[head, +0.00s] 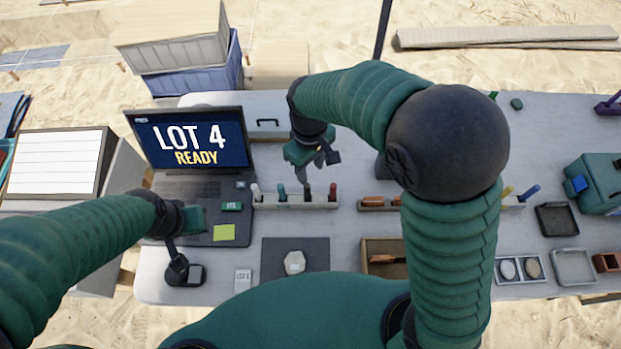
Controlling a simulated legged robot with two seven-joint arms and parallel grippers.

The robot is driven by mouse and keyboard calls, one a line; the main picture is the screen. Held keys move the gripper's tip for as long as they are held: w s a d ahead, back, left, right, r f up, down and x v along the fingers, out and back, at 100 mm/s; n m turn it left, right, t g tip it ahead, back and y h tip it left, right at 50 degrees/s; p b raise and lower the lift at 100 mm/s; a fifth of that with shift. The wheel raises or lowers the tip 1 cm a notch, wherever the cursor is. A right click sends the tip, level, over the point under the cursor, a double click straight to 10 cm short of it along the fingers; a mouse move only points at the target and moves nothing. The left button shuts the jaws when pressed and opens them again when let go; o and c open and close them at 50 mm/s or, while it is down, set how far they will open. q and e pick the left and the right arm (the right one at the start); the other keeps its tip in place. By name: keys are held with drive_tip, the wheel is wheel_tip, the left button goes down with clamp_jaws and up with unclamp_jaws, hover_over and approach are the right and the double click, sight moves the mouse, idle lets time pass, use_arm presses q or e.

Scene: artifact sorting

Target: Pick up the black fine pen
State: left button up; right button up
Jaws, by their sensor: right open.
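A dark, black-looking pen (307,191) stands upright in a pale pen rack (268,203) in the middle of the table. It is between a green pen (282,192) and a reddish pen (332,192); a whitish pen (256,191) stands at the left end. My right gripper (314,163) is open and empty, pointing down just above and behind the rack, apart from the pens. My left gripper (193,219) is over the laptop's front part; its fingers cannot be made out.
A laptop (190,138) reading "LOT 4 READY" stands at left. In front are a dark mat (318,256) with a pale stone (294,262) and a wooden tray (370,246). More trays and a green case (600,180) are at right. My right arm hides part of the table.

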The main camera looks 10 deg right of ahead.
sight(307, 185)
drive_tip(key=f, duration=0.6)
drive_tip(key=a+f, duration=0.1)
drive_tip(key=f, duration=0.2)
drive_tip(key=shift+w+f, duration=0.15)
drive_tip(key=shift+w, duration=0.15)
drive_tip(key=f, duration=0.1)
drive_tip(key=d+f, duration=0.1)
drive_tip(key=f, duration=0.2)
drive_tip(key=shift+s+d+b, duration=0.15)
drive_tip(key=shift+s+b, duration=0.1)
drive_tip(key=shift+b, duration=0.05)
drive_tip(key=shift+w+a+f, duration=0.15)
drive_tip(key=shift+a+f, duration=0.15)
drive_tip(key=shift+a, duration=0.2)
drive_tip(key=shift+w+a+f, duration=0.1)
drive_tip(key=shift+a+f, duration=0.15)
drive_tip(key=shift+a, duration=0.35)
drive_tip(key=shift+c, duration=0.4)
drive_tip(key=shift+s+r, duration=0.1)
drive_tip(key=shift+c, duration=1.1)
drive_tip(key=shift+d, duration=0.25)
drive_tip(key=shift+c, duration=1.2)
drive_tip(key=shift+d, duration=0.5)
clamp_jaws()
use_arm(q)
drive_tip(key=shift+a+f, duration=0.5)
drive_tip(key=shift+a, duration=0.1)
use_arm(e)
drive_tip(key=shift+a, duration=0.1)
